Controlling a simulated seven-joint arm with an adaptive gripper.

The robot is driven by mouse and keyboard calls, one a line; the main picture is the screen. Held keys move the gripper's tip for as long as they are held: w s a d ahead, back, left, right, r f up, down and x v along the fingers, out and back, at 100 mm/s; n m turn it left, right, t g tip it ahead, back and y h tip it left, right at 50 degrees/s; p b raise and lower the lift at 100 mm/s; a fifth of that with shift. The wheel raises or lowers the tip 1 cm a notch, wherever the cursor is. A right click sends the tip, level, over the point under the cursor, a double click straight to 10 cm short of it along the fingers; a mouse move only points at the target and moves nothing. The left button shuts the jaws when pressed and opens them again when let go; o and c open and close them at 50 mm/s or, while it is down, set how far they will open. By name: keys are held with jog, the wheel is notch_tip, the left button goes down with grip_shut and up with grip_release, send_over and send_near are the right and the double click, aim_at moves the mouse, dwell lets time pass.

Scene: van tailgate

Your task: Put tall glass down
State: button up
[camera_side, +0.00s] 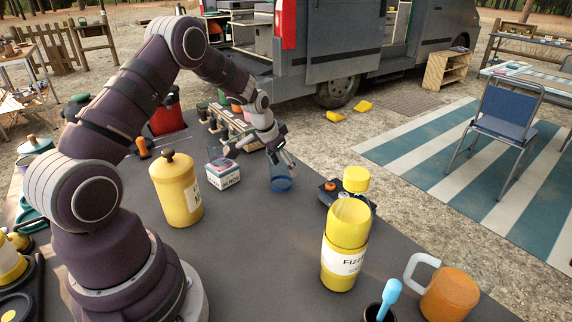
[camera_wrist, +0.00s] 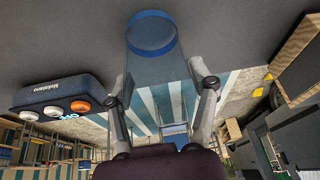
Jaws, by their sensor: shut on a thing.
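The tall glass (camera_side: 281,184) is clear with a blue base and stands roughly upright in the side view, over the middle of the grey table. It also shows in the wrist view, where its blue base (camera_wrist: 152,34) is at the top of the picture. My gripper (camera_side: 282,167) is shut on the glass from above, with one finger on each side of it in the wrist view (camera_wrist: 162,88). I cannot tell whether the base touches the table or hangs just above it.
A labelled box (camera_side: 223,174) and a yellow lidded canister (camera_side: 177,192) stand left of the glass. A dark device with knobs (camera_wrist: 62,91) is to its right in the side view. A yellow can (camera_side: 343,262) and an orange mug (camera_side: 449,296) stand nearer. Table around the glass is clear.

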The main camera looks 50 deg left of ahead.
jog(key=o, duration=1.2)
jog(key=shift+f, duration=0.1)
jog(key=a+v, duration=0.1)
jog(key=v, duration=1.1)
jog(key=shift+m+t+h, duration=0.4)
jog(key=shift+m+t, duration=0.1)
jog(key=shift+m, duration=0.1)
jog(key=s+d+r, duration=0.2)
jog(key=s+d, duration=0.2)
jog(key=d, duration=0.1)
jog(key=s+d+r, duration=0.2)
jog(key=s+d, duration=0.3)
jog(key=s+d+r, duration=0.2)
jog(key=s+d, duration=0.2)
jog(key=d, duration=0.1)
jog(key=shift+s+d+r, duration=0.15)
jog(key=shift+s+r, duration=0.05)
jog(key=shift+s, duration=0.1)
